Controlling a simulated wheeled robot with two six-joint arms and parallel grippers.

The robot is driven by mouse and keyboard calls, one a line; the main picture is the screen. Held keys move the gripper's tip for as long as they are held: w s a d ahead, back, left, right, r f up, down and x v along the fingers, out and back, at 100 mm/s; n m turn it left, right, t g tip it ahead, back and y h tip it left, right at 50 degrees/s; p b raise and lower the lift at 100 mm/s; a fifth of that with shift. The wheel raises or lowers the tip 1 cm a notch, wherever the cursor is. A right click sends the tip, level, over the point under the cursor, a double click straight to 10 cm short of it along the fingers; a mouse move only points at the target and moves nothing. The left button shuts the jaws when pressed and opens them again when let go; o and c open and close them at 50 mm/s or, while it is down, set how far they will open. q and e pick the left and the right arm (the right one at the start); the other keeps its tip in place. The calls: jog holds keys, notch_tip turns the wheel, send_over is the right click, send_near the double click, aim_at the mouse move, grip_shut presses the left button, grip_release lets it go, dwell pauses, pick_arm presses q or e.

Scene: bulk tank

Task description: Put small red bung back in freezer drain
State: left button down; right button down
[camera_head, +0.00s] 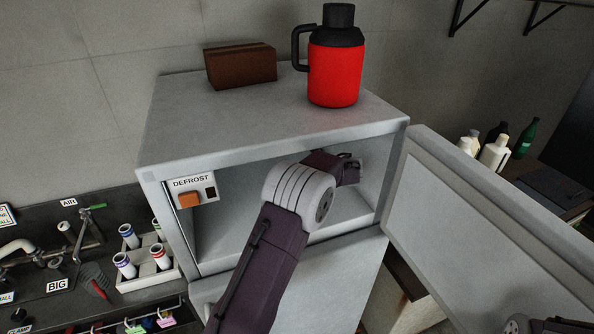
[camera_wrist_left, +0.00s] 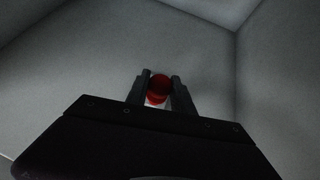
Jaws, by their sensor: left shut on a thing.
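The small red bung (camera_wrist_left: 159,88) shows in the left wrist view as a round red shape between the fingertips of my left gripper (camera_wrist_left: 161,80). The gripper is shut on it. A small pale patch lies just below the red. In the head view, my left arm reaches into the open freezer compartment (camera_head: 235,225), with its wrist near the right side of the inside. The fingertips and the bung are hidden there. I cannot make out the drain in either view. The wrist view shows plain grey inner walls meeting at a corner. My right gripper is not in view.
The freezer door (camera_head: 480,235) stands open to the right. A DEFROST panel with an orange switch (camera_head: 189,200) is inside at the left. A red flask (camera_head: 336,75) and a brown box (camera_head: 240,66) stand on top. A rack of tubes (camera_head: 150,265) is left of the freezer.

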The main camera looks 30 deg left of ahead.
pick_arm(q)
jog(key=shift+w+a+r, duration=0.2)
jog(key=shift+a, duration=0.45)
jog(key=shift+s+a+r, duration=0.1)
jog(key=shift+s+a, duration=0.1)
jog(key=shift+w+a+r+p, duration=0.2)
jog(key=shift+a+p, duration=0.25)
jog(key=shift+p, duration=0.15)
jog(key=f, duration=0.2)
jog(key=f+p, duration=0.1)
jog(key=shift+w+f, duration=0.35)
jog(key=shift+f, duration=0.25)
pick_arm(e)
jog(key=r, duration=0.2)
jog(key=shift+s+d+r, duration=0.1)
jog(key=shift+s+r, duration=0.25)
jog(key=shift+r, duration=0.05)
pick_arm(q)
jog(key=shift+s, duration=0.2)
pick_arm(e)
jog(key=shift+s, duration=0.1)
